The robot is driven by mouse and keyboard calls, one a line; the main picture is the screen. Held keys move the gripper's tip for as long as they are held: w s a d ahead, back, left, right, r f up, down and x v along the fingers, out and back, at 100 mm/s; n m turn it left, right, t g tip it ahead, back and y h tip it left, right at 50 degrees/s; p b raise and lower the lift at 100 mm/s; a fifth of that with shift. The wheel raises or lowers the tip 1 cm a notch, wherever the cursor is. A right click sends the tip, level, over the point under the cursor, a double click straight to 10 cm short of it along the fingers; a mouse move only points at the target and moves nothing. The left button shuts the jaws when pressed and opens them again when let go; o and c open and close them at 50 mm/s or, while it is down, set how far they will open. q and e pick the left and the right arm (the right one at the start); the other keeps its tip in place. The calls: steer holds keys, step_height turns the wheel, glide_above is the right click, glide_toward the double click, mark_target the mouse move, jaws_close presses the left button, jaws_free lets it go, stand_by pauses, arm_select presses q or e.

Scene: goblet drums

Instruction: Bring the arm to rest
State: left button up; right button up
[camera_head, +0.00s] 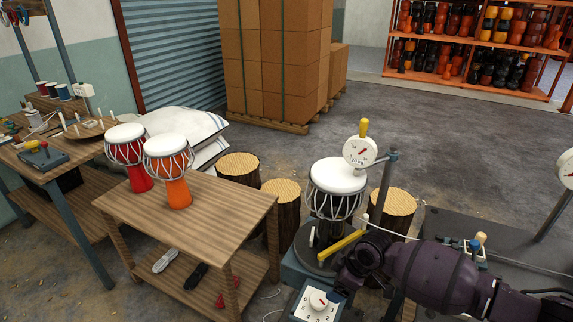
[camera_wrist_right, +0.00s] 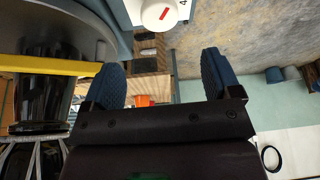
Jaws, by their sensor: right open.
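My right arm (camera_head: 430,273) reaches in from the right in the head view, dark purple, low beside the drum machine. In the right wrist view my right gripper (camera_wrist_right: 163,80) has its two blue fingers spread apart with nothing between them. A black goblet drum (camera_head: 338,178) with a white head stands on the machine's round plate, under a dial gauge (camera_head: 360,151) with a yellow knob. A yellow bar (camera_head: 343,245) lies in front of the drum; it also shows in the wrist view (camera_wrist_right: 50,66), apart from the fingers. My left gripper is not in view.
A control box (camera_head: 316,304) with a white dial sits just below the gripper. A wooden table (camera_head: 190,215) holds a red drum (camera_head: 127,154) and an orange drum (camera_head: 168,167). Log stumps (camera_head: 282,205) stand around the machine. The floor behind is open.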

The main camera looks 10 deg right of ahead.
steer(key=w+a+r+m+t+y, duration=0.2)
steer(key=w+a+r+t, duration=0.35)
steer(key=r, duration=0.25)
steer(key=s+d+f+m+t+h, duration=0.1)
steer(key=s+d+f+m+h, duration=0.1)
steer(key=s, duration=0.8)
steer(key=s+d+f+m+t+h, duration=0.1)
steer(key=s+d+f+m, duration=0.3)
steer(key=s, duration=0.6)
steer(key=s+d+f+m+t+h, duration=0.1)
steer(key=s+d+f+m+h, duration=0.2)
steer(key=s+d, duration=0.3)
steer(key=s+f, duration=0.1)
steer(key=s, duration=0.3)
steer(key=shift+s+f, duration=0.35)
steer(key=shift+f, duration=0.05)
steer(key=shift+t, duration=0.25)
